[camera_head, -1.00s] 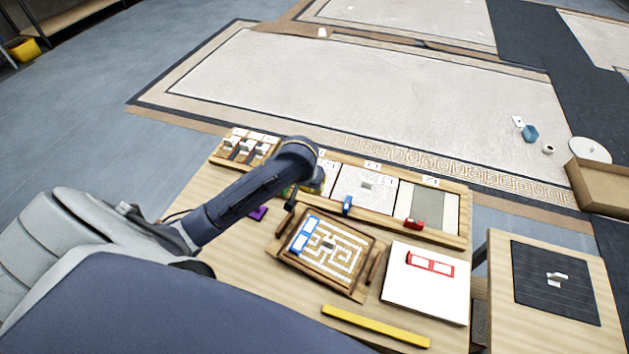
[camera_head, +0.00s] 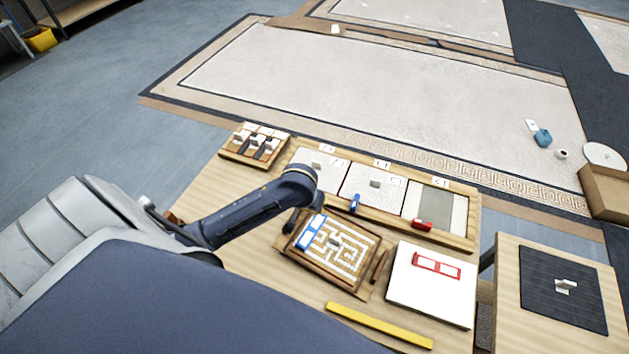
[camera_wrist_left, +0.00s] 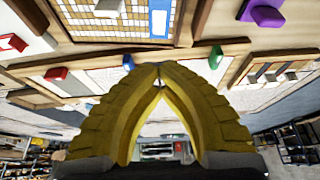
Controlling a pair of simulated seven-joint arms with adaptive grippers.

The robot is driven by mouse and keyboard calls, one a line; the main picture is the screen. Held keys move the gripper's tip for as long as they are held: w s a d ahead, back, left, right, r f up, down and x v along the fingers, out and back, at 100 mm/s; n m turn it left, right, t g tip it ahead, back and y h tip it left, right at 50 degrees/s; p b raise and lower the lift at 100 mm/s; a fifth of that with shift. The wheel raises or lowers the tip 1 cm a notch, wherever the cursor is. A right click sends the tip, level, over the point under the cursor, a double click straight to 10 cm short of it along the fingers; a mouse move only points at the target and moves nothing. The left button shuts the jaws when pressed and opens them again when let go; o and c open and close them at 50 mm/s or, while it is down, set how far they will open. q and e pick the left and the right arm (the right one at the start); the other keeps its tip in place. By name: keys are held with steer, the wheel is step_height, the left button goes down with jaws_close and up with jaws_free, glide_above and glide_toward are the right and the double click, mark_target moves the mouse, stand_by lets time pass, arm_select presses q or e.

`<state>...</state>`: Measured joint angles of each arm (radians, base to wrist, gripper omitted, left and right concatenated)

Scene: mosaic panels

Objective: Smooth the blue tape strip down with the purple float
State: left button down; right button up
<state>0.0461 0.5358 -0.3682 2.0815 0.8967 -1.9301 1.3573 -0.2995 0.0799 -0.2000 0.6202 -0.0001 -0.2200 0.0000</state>
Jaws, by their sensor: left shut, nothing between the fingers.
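The blue tape strip (camera_head: 310,232), with pale window-like patches, lies along the left side of a white maze-patterned mosaic panel (camera_head: 345,262). It also shows in the left wrist view (camera_wrist_left: 160,18). The purple float (camera_wrist_left: 265,14) shows at the top right of the left wrist view, across from the panel; in the head view it is hidden, apparently behind my left arm. My left gripper (camera_wrist_left: 160,76) has yellow fingers with their tips together and nothing between them. In the head view it hangs just beyond the panel's far left corner, mostly covered by its own wrist. My right gripper is not in view.
A tray (camera_head: 372,190) with blue and red handled blocks lies behind the panel. A green block (camera_wrist_left: 215,57) sits near my fingertips in the wrist view. A white board with a red strip (camera_head: 437,264) stands right; a yellow bar (camera_head: 380,326) lies in front.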

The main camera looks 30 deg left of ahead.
arm_select(q)
steer(key=shift+w, duration=2.8)
step_height(320, 180, up, 12)
steer(key=shift+a, duration=0.2)
steer(key=shift+f, duration=0.15)
